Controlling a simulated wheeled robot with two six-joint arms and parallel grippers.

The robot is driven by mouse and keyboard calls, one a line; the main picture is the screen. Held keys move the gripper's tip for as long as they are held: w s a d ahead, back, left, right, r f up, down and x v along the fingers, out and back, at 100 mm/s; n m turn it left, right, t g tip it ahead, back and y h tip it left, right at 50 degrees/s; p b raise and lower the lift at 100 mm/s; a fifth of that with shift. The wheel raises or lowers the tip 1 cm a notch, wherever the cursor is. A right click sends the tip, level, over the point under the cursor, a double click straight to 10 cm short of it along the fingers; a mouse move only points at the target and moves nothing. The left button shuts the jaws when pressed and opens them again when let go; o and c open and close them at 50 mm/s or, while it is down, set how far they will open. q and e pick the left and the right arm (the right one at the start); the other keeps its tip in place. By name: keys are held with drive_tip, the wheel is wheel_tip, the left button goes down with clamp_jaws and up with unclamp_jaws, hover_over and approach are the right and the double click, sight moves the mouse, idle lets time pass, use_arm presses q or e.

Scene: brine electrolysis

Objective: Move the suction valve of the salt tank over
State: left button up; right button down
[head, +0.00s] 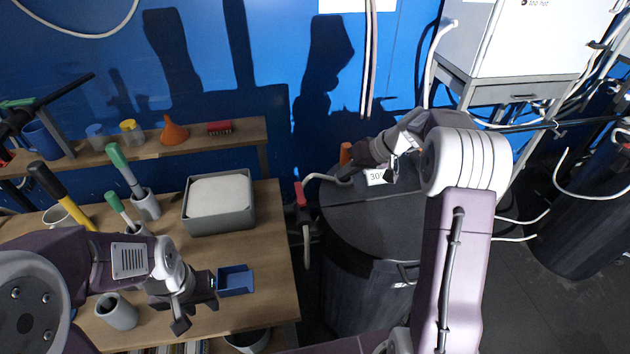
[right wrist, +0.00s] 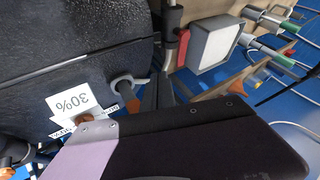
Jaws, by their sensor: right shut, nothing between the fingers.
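The salt tank (head: 350,215) is a dark drum with a round lid and a white "30%" label (head: 376,177), which also shows upside down in the right wrist view (right wrist: 78,103). A pale bent pipe (head: 325,178) leaves the lid toward a red handle (head: 300,194) at the tank's left edge; the handle also shows in the right wrist view (right wrist: 183,47). I cannot tell its valve setting. My right gripper (head: 340,168) is shut and empty over the lid, beside the pipe; whether it touches is unclear. My left gripper (head: 197,302) is open and empty above the bench.
The wooden bench (head: 270,225) holds a grey box with a white top (head: 219,198), a blue tray (head: 236,281) and a grey cup (head: 117,311). A shelf behind carries an orange funnel (head: 173,130). A white cabinet (head: 535,35) stands at the back right.

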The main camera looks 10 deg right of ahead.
sight(300, 194)
drive_tip(key=p+x, duration=0.1)
drive_tip(key=x, duration=0.9)
drive_tip(key=shift+w, duration=0.2)
drive_tip(key=a+p, duration=0.1)
drive_tip(key=a, duration=0.3)
drive_tip(key=shift+w+f, duration=0.1)
drive_tip(key=shift+f, duration=0.05)
drive_tip(key=shift+d, duration=0.1)
drive_tip(key=shift+w+n, duration=0.15)
drive_tip(key=shift+n, duration=0.25)
